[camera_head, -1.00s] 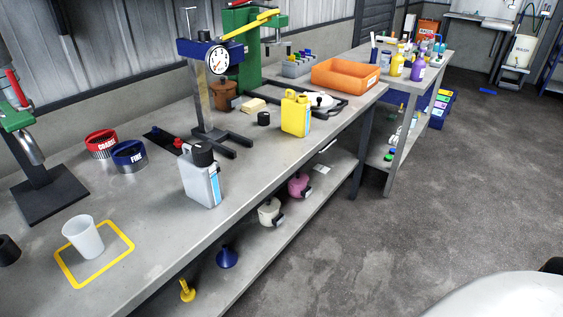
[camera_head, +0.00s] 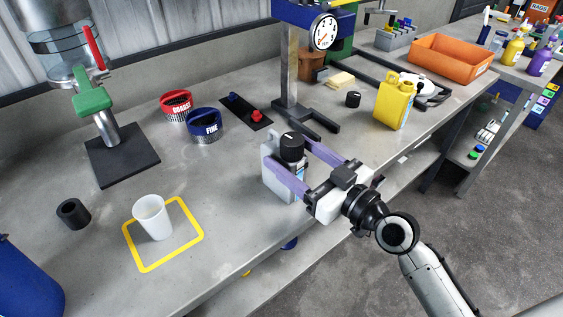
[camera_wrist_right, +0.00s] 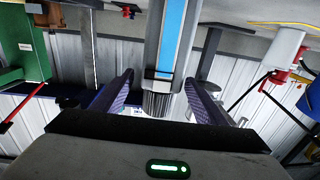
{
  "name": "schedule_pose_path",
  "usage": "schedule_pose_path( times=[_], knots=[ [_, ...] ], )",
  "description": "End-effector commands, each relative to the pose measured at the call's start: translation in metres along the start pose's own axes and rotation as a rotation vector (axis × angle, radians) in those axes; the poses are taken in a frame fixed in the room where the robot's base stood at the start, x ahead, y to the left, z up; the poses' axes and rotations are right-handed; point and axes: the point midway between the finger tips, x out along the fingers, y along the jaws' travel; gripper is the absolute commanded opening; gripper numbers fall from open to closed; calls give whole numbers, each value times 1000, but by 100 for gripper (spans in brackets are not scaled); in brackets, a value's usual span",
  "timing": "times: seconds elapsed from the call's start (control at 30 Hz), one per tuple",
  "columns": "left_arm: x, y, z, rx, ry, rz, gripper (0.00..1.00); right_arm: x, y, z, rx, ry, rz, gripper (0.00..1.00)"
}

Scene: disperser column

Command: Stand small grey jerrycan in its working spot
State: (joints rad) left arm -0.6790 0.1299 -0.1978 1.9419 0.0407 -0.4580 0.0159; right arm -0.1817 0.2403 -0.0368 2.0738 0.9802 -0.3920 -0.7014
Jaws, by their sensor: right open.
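The small grey jerrycan (camera_head: 271,176), with a black cap and a blue-striped label, stands upright near the bench's front edge. My right gripper (camera_head: 292,156) is open, with its purple fingers on either side of the jerrycan's upper part. In the right wrist view the jerrycan (camera_wrist_right: 172,40) appears upside down between the open fingers (camera_wrist_right: 160,82); I cannot tell whether they touch it. A yellow square outline (camera_head: 175,254) is marked on the bench to the left, and a white cup (camera_head: 153,220) stands inside it. My left gripper is not in view.
A yellow jerrycan (camera_head: 392,106) and a stand with a dial gauge (camera_head: 325,32) are beyond the gripper.

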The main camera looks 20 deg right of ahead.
Motion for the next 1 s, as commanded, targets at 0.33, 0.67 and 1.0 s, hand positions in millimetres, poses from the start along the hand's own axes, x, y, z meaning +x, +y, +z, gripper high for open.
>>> schedule_pose_path(
  times=[0.33, 0.67, 1.0],
  knots=[
    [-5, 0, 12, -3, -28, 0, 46, 36, -1, 5, 6, 0, -2, 66],
    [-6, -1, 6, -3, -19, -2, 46, 69, -1, 10, 2, -3, -1, 66],
    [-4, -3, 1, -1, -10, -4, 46, 68, -1, 11, 1, -4, -1, 39]
  ],
)
